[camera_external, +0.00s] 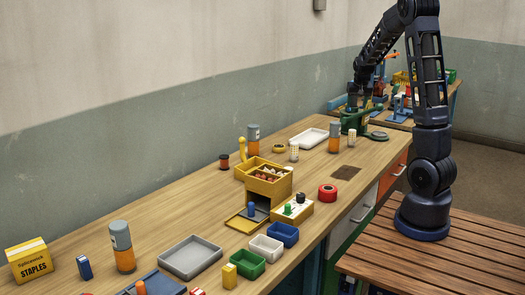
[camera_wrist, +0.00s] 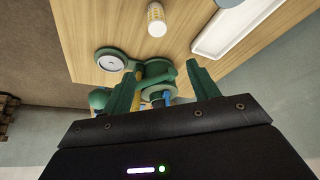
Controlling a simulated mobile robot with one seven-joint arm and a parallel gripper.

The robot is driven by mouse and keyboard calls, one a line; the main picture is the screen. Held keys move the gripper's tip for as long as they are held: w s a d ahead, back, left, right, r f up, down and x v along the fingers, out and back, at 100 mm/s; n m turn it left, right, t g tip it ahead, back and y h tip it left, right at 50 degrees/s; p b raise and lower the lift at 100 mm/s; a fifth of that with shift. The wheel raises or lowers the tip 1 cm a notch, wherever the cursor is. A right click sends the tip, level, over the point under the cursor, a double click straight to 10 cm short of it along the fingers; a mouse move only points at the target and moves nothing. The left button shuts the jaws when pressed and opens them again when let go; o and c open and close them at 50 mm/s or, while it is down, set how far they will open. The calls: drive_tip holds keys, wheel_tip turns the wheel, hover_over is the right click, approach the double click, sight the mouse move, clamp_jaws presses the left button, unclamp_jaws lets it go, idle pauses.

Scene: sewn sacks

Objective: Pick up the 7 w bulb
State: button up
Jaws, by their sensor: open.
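Two small pale bulb-like pieces with dotted sides stand on the wooden bench in the external view: one (camera_external: 351,138) near the green device and one (camera_external: 294,152) farther left. No wattage marking is readable, so I cannot tell which is the 7 w bulb. One bulb (camera_wrist: 156,20) shows at the top of the wrist view, beyond my fingertips and not between them. My gripper (camera_wrist: 163,68) is open and empty, with its green fingers over the green device (camera_wrist: 157,75). In the external view my gripper (camera_external: 364,100) is small and partly lost against that device.
The green device (camera_external: 355,122) has a round disc (camera_wrist: 111,59) beside it. A white tray (camera_external: 308,138) lies left of it. Orange-grey cylinders (camera_external: 334,137), a yellow box (camera_external: 268,182) and several small bins (camera_external: 245,263) stand along the bench.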

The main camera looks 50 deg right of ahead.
hover_over(352, 135)
drive_tip(key=s, duration=0.2)
wheel_tip(352, 135, down, 8)
drive_tip(key=shift+w+a+x, duration=0.1)
drive_tip(key=shift+a+x, duration=0.05)
drive_tip(key=shift+x, duration=1.65)
drive_tip(key=shift+w+a+x, duration=0.1)
drive_tip(key=shift+a+x, duration=0.05)
drive_tip(key=shift+x, duration=1.6)
drive_tip(key=shift+w+a+x, duration=0.1)
drive_tip(key=shift+a+x, duration=0.1)
drive_tip(key=shift+x, duration=1.6)
drive_tip(key=shift+c, duration=0.4)
drive_tip(key=c, duration=1)
